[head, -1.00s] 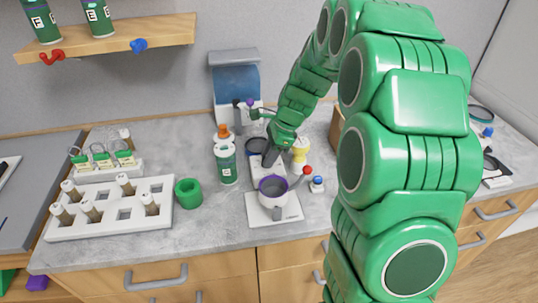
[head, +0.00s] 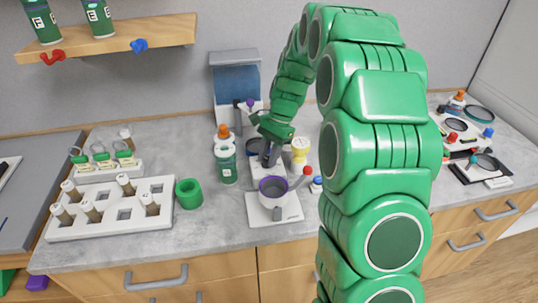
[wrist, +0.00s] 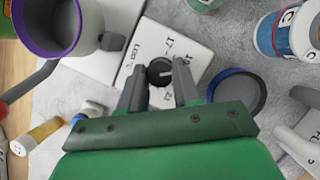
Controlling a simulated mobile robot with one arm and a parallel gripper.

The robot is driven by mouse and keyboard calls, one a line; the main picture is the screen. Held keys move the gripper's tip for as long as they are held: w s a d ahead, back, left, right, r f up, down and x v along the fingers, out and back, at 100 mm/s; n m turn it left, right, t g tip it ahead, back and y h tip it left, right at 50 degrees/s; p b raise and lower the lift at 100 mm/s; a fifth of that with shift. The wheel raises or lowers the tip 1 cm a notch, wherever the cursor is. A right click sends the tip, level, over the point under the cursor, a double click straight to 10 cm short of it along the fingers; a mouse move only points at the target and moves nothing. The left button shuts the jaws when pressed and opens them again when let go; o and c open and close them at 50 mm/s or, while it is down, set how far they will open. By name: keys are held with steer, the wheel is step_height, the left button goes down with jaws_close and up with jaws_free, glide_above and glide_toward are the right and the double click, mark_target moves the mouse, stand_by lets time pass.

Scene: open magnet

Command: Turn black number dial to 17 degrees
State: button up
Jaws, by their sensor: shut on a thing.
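The black dial (wrist: 159,69) sits on a white box (wrist: 178,44) in the wrist view. A pale pointer line on the dial points roughly right in that view. Printed numbers surround it; one looks like 17, beyond the dial, and the others are too small to read surely. My gripper (wrist: 160,78) has one grey finger on each side of the dial and is shut on it. In the head view my gripper (head: 267,161) reaches down onto the white box, and its fingers hide the dial.
A purple-rimmed cup (head: 272,190) stands on a white base in front. A green bottle (head: 226,162) stands left, a yellow-topped piece (head: 300,150) right. A dark blue round dish (wrist: 237,90) lies close beside the box. A green ring (head: 188,193) and a white vial rack (head: 75,218) are farther left.

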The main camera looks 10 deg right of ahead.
steer(key=n+h, duration=0.1)
steer(key=n, duration=0.1)
steer(key=n+g, duration=0.1)
steer(key=n, duration=0.2)
steer(key=shift+w+a+n+h, duration=0.1)
steer(key=shift+a+n+h, duration=0.05)
steer(key=shift+n+h, duration=0.2)
steer(key=n+h, duration=0.1)
steer(key=n, duration=0.1)
steer(key=shift+n+g, duration=0.3)
steer(key=shift+n, duration=0.05)
steer(key=shift+a+n+h, duration=0.15)
steer(key=shift+n+h, duration=0.7)
steer(key=shift+n, duration=1.35)
steer(key=o, duration=1.1)
steer(key=shift+c, duration=0.2)
